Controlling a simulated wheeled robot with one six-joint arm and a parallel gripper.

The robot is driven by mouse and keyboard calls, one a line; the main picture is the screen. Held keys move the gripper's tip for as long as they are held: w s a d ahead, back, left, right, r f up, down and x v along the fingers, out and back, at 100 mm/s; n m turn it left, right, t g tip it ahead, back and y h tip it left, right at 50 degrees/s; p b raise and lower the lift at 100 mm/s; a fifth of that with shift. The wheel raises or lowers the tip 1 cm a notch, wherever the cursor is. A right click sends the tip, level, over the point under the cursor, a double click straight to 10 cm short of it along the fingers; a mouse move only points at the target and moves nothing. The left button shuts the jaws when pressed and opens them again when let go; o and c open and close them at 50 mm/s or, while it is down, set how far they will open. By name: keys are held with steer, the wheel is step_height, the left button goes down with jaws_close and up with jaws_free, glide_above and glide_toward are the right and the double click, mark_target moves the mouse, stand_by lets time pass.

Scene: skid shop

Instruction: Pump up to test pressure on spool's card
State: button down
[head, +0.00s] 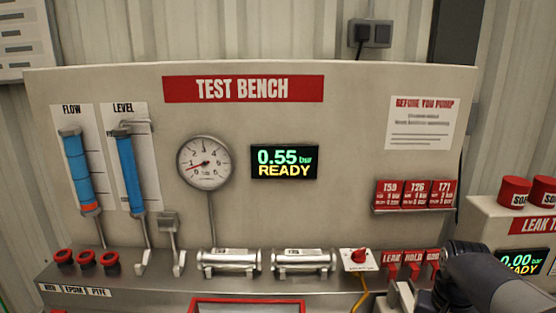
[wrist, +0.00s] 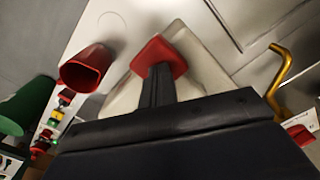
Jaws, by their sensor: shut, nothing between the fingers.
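The test bench display (head: 284,162) reads 0.55 bar and READY. Left of it is a round dial gauge (head: 204,163) with a red needle low on its scale. Two silvery spools (head: 229,261) (head: 305,261) lie on the bench ledge; their small labels are too small to read. Red cards T59 (head: 389,194), T26 (head: 415,194) and T71 (head: 442,194) stand in a holder; their figures are blurred. My gripper (wrist: 157,72) is shut and empty in the wrist view, its tips close to a red block (wrist: 160,52); contact is unclear.
Red tabs marked LEAK (head: 391,260) and HOLD (head: 413,260) stand beside my arm. A leak unit (head: 520,235) is at the right. In the wrist view, a red cup (wrist: 85,68) and gold hook (wrist: 287,75) flank the gripper.

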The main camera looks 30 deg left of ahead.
steer(key=shift+s+f, duration=0.1)
steer(key=shift+f, duration=0.85)
step_height(320, 180, up, 4)
steer(key=p, duration=0.3)
steer(key=shift+d+f, duration=0.1)
steer(key=shift+d, duration=0.05)
steer(key=shift+w+r+p, duration=0.2)
steer(key=shift+r+p, duration=0.85)
steer(key=shift+p, duration=0.1)
steer(key=shift+f, duration=0.1)
